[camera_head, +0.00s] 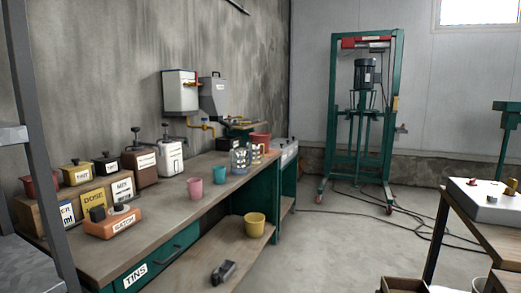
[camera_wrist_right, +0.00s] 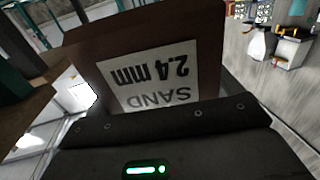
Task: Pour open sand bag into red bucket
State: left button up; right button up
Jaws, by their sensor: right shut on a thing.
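In the right wrist view, a brown sand bag (camera_wrist_right: 95,45) with a white label reading "SAND 2.4 mm", upside down in the picture, fills the middle. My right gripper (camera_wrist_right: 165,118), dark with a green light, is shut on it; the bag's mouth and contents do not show. In the head view neither gripper shows. A red bucket (camera_head: 261,139) stands at the far end of the bench. Another red container (camera_head: 40,184) is at the bench's left end. I cannot tell which one is the task's bucket.
The wooden bench (camera_head: 160,205) holds a pink cup (camera_head: 195,188), a teal cup (camera_head: 220,175), glass jugs and several labelled tins. A yellow bucket (camera_head: 255,225) stands on the lower shelf. A green press frame (camera_head: 362,120) and loose floor cables lie beyond. A table (camera_head: 480,228) is at right.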

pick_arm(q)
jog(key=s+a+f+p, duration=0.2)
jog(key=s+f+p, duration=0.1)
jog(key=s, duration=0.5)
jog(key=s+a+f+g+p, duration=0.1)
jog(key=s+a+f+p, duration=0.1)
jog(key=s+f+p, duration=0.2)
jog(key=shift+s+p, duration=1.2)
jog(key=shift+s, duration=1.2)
pick_arm(e)
jog(key=s+a+r+n+y, duration=0.2)
jog(key=s+a+r, duration=0.6)
jog(key=a+r, duration=0.4)
jog(key=shift+s+a+n+y, duration=0.3)
jog(key=shift+s+a+y, duration=0.15)
jog(key=shift+y, duration=0.45)
